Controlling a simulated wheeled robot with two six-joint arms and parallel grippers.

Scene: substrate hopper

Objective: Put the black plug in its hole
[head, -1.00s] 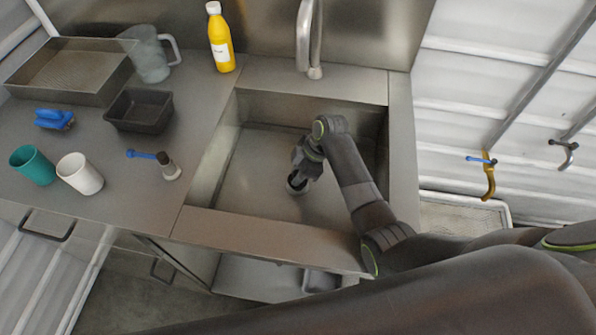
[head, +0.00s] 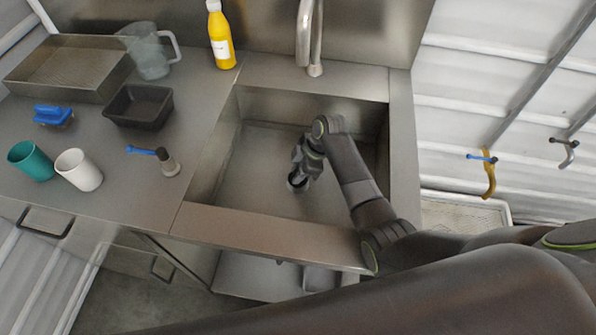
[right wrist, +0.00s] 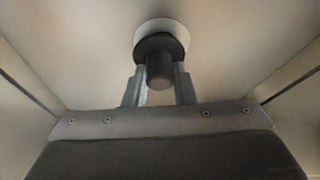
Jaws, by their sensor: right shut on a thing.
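The black plug (right wrist: 160,62) shows in the right wrist view, a dark round disc with a knob toward the camera. My right gripper (right wrist: 160,82) is shut on the knob, one finger on each side. A pale round drain rim (right wrist: 176,27) shows around and behind the plug's far edge. I cannot tell whether the plug is seated in the hole or just above it. In the head view, my right gripper (head: 299,178) points down at the sink floor, and hides most of the plug and hole. My left gripper is not in view.
The steel sink (head: 245,165) has walls on all sides of my right arm. A faucet (head: 309,40) stands behind it.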

